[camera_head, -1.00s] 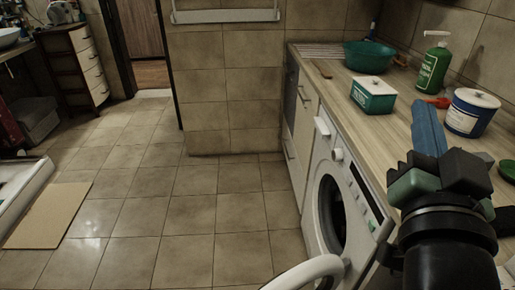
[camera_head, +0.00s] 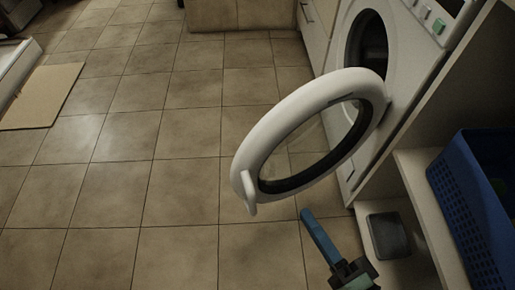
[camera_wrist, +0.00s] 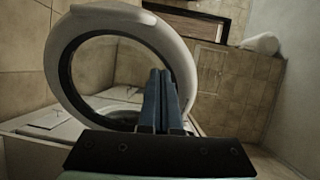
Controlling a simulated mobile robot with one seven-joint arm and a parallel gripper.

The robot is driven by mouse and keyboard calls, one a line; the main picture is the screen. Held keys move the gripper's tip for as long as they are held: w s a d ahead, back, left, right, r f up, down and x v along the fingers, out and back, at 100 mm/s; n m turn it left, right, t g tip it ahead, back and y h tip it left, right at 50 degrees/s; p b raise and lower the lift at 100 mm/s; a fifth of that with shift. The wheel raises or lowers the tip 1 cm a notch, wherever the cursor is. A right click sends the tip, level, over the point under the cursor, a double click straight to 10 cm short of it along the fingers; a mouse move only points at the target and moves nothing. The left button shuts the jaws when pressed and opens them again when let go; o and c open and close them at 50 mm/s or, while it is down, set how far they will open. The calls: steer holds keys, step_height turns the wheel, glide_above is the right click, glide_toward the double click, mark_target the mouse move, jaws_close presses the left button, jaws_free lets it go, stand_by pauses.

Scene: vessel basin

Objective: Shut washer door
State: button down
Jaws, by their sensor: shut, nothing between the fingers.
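The white washer (camera_head: 400,45) stands at the upper right of the head view, its dark round opening (camera_head: 368,42) showing. Its round white door (camera_head: 262,140) is swung wide open toward the lower left, with a dark inner ring and a handle tab (camera_head: 249,192) at its free edge. My gripper (camera_head: 307,214) is below the door in the head view, its blue fingers shut and empty. In the wrist view the door ring (camera_wrist: 60,62) lies ahead and the fingers (camera_wrist: 160,75) overlap its lower right part. I cannot tell whether they touch it.
A blue basket (camera_head: 465,200) sits on an open shelf at the right, near a small grey object (camera_head: 388,236). A flat tan mat (camera_head: 42,95) lies on the floor at the left. The tiled floor (camera_head: 170,190) in the middle is clear.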

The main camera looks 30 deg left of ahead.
step_height(320, 180, down, 3)
steer(key=s, duration=0.2)
steer(key=b, duration=0.6)
glide_toward(257, 166)
steer(key=shift+y, duration=0.3)
steer(key=x, duration=0.6)
steer(key=shift+f, duration=0.35)
steer(key=shift+w+a+r, duration=0.15)
steer(key=shift+w+a, duration=0.1)
steer(key=shift+a, duration=0.1)
